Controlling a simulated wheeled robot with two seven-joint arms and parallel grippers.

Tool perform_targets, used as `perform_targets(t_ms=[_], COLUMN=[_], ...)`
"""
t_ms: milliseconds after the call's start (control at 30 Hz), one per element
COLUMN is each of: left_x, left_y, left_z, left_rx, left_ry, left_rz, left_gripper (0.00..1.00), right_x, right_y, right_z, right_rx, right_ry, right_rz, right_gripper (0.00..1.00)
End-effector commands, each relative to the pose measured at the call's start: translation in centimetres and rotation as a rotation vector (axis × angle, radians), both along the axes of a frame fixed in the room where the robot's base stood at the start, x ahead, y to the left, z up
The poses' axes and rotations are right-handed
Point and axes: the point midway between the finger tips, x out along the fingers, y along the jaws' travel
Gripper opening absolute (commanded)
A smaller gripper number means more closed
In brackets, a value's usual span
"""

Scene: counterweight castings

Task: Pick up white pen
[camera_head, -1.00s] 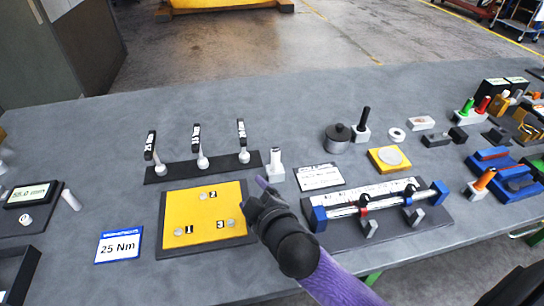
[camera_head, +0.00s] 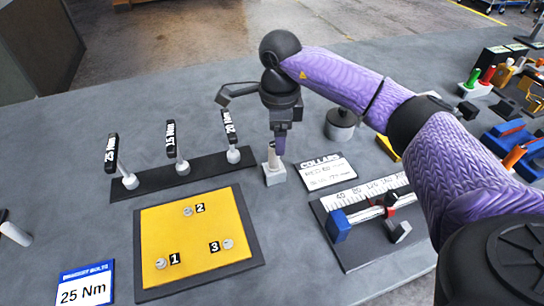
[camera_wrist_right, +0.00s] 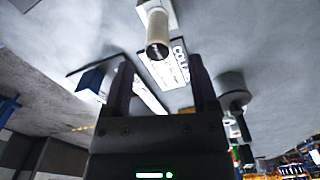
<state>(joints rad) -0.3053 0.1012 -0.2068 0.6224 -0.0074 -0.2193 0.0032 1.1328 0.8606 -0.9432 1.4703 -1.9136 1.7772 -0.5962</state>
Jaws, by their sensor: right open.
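A white pen (camera_head: 272,156) stands upright in a small white block holder (camera_head: 274,176), between the row of torque wrenches and the collars card. Its round end faces the right wrist view, where the pen (camera_wrist_right: 157,32) is at top centre. My right gripper (camera_head: 279,144) points down just behind and above the pen in the head view, overlapping its top edge. In the wrist view its two dark fingers are apart, with nothing between them, and the pen is beyond their tips. I cannot tell if a finger touches it.
A black strip (camera_head: 182,176) with several black-handled tools lies left. A yellow plate (camera_head: 195,243) lies in front, beside a 25 Nm card (camera_head: 84,284). The collars card (camera_head: 328,171) and a rail fixture (camera_head: 365,213) are right. A grey pot (camera_head: 341,127) stands behind.

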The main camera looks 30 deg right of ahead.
Motion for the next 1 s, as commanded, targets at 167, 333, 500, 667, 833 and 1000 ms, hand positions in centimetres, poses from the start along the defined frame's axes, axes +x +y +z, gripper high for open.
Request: perform_targets(t_ms=[167,333,500,667,833,1000], left_x=[-0.2,-0.2,-0.2,-0.1,-0.1,-0.1], left_y=[-0.1,-0.1,-0.1,-0.1,-0.1,-0.1], left_z=[-0.7,-1.2,-1.1,-1.1,-1.1,-1.1], left_rx=[-0.001,-0.002,-0.002,-0.002,-0.002,-0.002], left_ry=[0.003,0.006,0.004,0.003,0.003,0.003], left_rz=[0.001,0.002,0.001,0.001,0.001,0.001], left_gripper=[0.61,0.61,0.61,0.61,0.61,0.61], right_x=[0.2,0.3,0.3,0.3,0.3,0.3], right_y=[0.6,0.8,0.8,0.8,0.8,0.8], right_z=[-3.1,-5.8,-5.6,-5.6,-5.6,-5.6], right_rx=[0.003,0.004,0.004,0.005,0.005,0.005], right_ry=[0.003,0.0,-0.002,-0.003,-0.003,-0.003], right_rz=[0.001,0.001,0.001,0.001,0.001,0.001], right_gripper=[0.75,0.75,0.73,0.39,0.03,0.0])
